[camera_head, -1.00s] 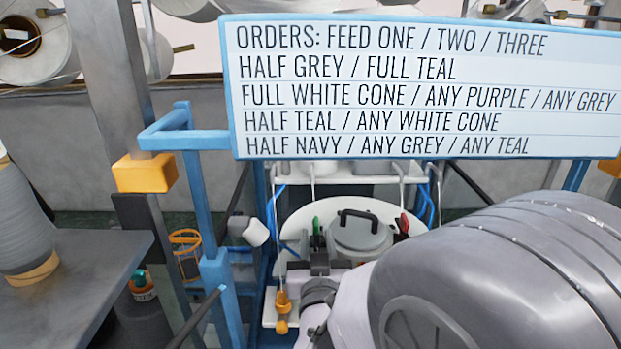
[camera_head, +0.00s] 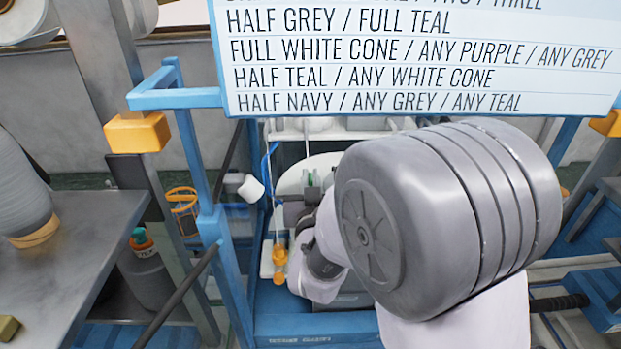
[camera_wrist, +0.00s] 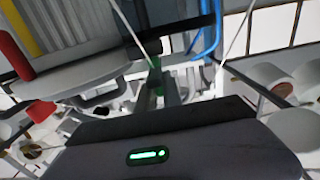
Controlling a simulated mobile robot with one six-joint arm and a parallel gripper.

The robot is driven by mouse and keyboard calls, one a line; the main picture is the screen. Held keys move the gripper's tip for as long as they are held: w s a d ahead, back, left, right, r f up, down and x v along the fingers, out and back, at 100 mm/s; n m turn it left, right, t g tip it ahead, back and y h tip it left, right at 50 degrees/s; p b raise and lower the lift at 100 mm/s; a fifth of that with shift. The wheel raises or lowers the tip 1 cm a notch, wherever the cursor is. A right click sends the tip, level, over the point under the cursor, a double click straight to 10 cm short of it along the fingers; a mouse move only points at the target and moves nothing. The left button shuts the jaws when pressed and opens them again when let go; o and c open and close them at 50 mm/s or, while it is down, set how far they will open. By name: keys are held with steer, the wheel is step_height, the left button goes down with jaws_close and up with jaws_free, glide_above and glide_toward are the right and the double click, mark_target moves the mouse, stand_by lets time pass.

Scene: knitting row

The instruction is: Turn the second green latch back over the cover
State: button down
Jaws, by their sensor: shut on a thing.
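The green latch (camera_head: 309,179) shows as a small upright green piece on the white round plate (camera_head: 289,181) in the head view. My gripper (camera_head: 304,194) is at the latch, its jaws shut on it. In the wrist view, the latch (camera_wrist: 155,78) shows as a green bit between the fingers of my gripper (camera_wrist: 158,92). A red piece (camera_wrist: 40,111), possibly another latch, shows at lower left there. The cover is hidden behind my arm in the head view. I cannot tell how far the latch is turned.
A blue frame (camera_head: 213,225) stands left of the plate, with an orange fitting (camera_head: 280,256) nearby. The orders board (camera_head: 415,60) hangs above. A grey table (camera_head: 85,250) with a yarn cone (camera_head: 22,195) is at left. Blue hoses (camera_wrist: 209,35) show in the wrist view.

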steer(key=shift+f+b, duration=0.1)
steer(key=shift+b, duration=0.3)
steer(key=y+b, duration=0.1)
steer(key=b, duration=0.1)
steer(key=n+y+b, duration=0.1)
steer(key=b, duration=0.1)
steer(key=shift+d+f+n+y+b, duration=0.1)
steer(key=shift+f+n+y+b, duration=0.2)
steer(key=n+y+b, duration=0.1)
steer(key=y+b, duration=0.1)
steer(key=b, duration=0.1)
steer(key=shift+n+g+b, duration=0.3)
steer(key=shift+r+n+y+b, duration=0.1)
steer(key=shift+n+y+b, duration=0.35)
steer(key=shift+y, duration=0.35)
steer(key=n+g+y, duration=0.2)
steer(key=y, duration=0.1)
steer(key=shift+r+n+y, duration=0.25)
steer(key=shift+r+y, duration=0.05)
steer(key=shift+r, duration=0.05)
steer(key=shift+r+n+g+y+p, duration=0.1)
steer(key=shift+n+g+y+p, duration=0.95)
steer(key=shift+n+g+y, duration=0.8)
steer(key=shift+g+y, duration=0.45)
steer(key=c, duration=1.5)
jaws_free()
